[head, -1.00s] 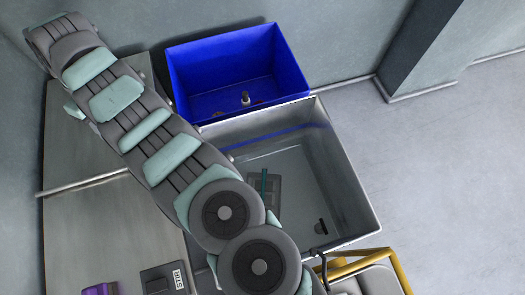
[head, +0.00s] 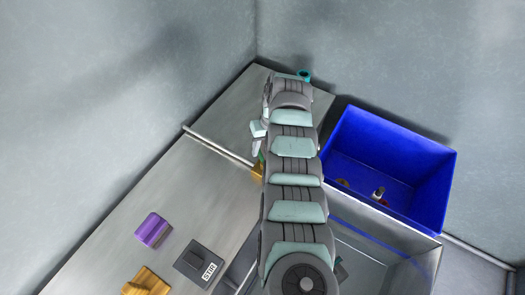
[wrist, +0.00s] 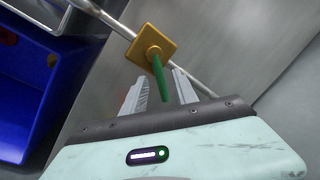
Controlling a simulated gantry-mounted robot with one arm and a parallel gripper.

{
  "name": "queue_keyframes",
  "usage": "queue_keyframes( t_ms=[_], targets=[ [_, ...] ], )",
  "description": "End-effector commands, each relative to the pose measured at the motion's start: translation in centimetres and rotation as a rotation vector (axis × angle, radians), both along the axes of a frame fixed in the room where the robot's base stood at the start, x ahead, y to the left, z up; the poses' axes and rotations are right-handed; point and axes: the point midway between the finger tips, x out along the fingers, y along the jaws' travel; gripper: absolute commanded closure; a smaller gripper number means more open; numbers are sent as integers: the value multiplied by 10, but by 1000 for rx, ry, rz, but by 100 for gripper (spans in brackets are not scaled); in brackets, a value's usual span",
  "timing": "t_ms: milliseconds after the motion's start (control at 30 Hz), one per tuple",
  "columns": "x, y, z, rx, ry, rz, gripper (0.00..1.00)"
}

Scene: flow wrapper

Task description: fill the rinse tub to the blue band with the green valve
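The green valve has a green lever (wrist: 158,76) on a square brass-yellow body (wrist: 152,43), set on a metal pipe in the wrist view. It also shows small beside my arm in the head view, with its brass body (head: 258,170) lowest. My gripper (wrist: 158,84) is open, its two grey fingers on either side of the lever with gaps visible. In the head view my gripper (head: 257,137) is just above the valve. The steel rinse tub (head: 418,270) is at lower right, largely hidden by my arm and cut by the frame. Its water level cannot be told.
A blue bin (head: 425,185) with small items stands behind the tub. On the steel counter are a purple object (head: 152,230), a black STIR box (head: 200,265) and a yellow object (head: 146,283). The pipe (head: 215,146) crosses the counter. Walls close in the back.

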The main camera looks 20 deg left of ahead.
Motion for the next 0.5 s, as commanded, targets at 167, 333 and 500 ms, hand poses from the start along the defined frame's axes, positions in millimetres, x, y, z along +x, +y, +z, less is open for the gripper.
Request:
queue_keyframes(
  t_ms=[167,333,500],
  targets=[
    [-2,2,-14,0,2,1,65],
    [-2,2,-14,-1,1,0,65],
    [-2,2,-14,-1,1,0,75]
  ],
)
